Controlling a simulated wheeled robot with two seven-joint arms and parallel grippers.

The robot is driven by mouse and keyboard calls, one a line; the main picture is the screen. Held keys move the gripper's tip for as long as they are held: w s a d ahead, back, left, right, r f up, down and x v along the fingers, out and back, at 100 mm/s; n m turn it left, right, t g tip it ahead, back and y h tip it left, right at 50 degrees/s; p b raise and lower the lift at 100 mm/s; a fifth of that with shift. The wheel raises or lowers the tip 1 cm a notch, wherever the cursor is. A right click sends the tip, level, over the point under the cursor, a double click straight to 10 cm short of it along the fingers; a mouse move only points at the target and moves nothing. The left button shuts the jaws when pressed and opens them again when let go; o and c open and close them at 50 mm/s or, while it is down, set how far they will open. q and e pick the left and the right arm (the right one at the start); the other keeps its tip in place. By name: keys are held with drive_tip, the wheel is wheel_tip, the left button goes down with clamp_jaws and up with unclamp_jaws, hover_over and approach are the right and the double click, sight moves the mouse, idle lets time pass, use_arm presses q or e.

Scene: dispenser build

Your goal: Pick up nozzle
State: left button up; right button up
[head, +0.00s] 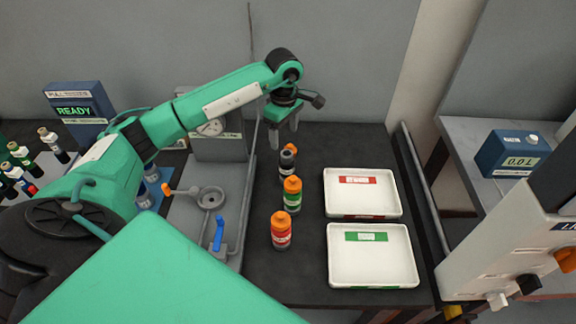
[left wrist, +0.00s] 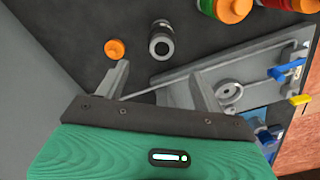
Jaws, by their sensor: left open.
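An orange nozzle (left wrist: 115,48) sits alone on the dark mat in the left wrist view, beside an uncapped grey-and-black bottle (left wrist: 160,40). In the head view the nozzle (head: 291,147) shows just behind that bottle (head: 288,168). My left gripper (head: 284,134) is above the mat behind the bottle, pointing down, open and empty. In the left wrist view its two fingers (left wrist: 158,74) are apart, with the nozzle beyond the left fingertip. A green-label bottle (head: 292,198) and a red-label bottle (head: 281,232) stand nearer, both with orange tops. My right gripper is not in view.
A white tray with a red label (head: 362,208) and one with a green label (head: 372,275) lie right of the bottles. A grey fixture plate (head: 185,230) with a blue lever (head: 218,234) is at left. A READY display box (head: 80,105) stands behind. The mat's back right is clear.

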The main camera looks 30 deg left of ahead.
sight(285, 153)
use_arm(q)
wheel_tip(285, 153, down, 7)
drive_tip(key=shift+r+p, duration=0.15)
drive_tip(key=shift+p, duration=0.7)
drive_tip(key=shift+d+f+p, duration=0.2)
drive_tip(key=shift+f+p, duration=0.25)
drive_tip(key=f, duration=0.1)
drive_tip(key=f+p, duration=0.2)
drive_tip(key=f, duration=0.1)
drive_tip(key=shift+d, duration=0.25)
drive_tip(key=shift+f, duration=0.3)
drive_tip(key=shift+r, duration=0.1)
clamp_jaws()
